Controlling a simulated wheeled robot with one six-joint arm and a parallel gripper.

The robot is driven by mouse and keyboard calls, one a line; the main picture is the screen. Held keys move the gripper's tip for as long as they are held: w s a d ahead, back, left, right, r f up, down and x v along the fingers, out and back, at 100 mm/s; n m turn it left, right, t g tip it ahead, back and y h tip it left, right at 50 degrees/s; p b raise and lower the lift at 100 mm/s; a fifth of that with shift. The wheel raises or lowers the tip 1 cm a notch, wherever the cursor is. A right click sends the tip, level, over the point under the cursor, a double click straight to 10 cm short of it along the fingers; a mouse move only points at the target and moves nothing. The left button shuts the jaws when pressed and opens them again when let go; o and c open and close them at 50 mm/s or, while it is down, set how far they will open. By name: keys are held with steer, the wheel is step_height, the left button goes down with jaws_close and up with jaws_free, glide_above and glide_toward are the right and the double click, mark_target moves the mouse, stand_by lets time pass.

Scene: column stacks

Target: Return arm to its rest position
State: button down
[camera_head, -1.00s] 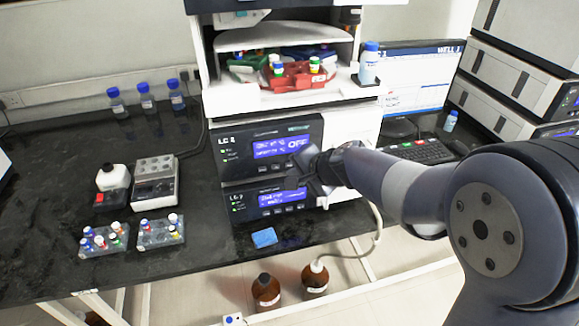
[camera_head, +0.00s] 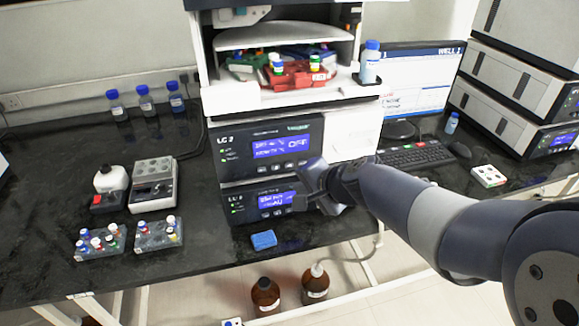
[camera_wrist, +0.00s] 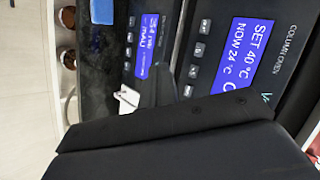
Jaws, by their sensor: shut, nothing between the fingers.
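My gripper (camera_head: 305,196) is at the end of my arm, which reaches in from the right of the head view. It is in front of the two dark instrument modules, close to the lower display. In the wrist view my gripper (camera_wrist: 160,85) shows as dark fingers in front of the panels, shut and empty. The upper module (camera_head: 232,142) reads OFF in the head view; the wrist view shows a column oven panel (camera_wrist: 285,62) reading SET 40 °C, NOW 24 °C. Whether the fingers touch a panel cannot be told.
A blue block (camera_head: 263,240) lies at the bench's front edge. Vial racks (camera_head: 100,250) and a mixer-like device (camera_head: 153,190) stand left. Brown bottles (camera_head: 266,297) stand below the bench. A keyboard (camera_head: 415,157) and monitor (camera_head: 425,80) are behind my arm.

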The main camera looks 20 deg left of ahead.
steer(key=shift+w+a, duration=0.1)
stand_by(0.4)
steer(key=shift+s+d+p, duration=0.4)
steer(key=shift+s+d, duration=0.15)
steer(key=shift+s, duration=0.3)
steer(key=shift+s+d+p, duration=0.35)
steer(key=shift+s+d, duration=0.15)
steer(key=shift+s, duration=0.35)
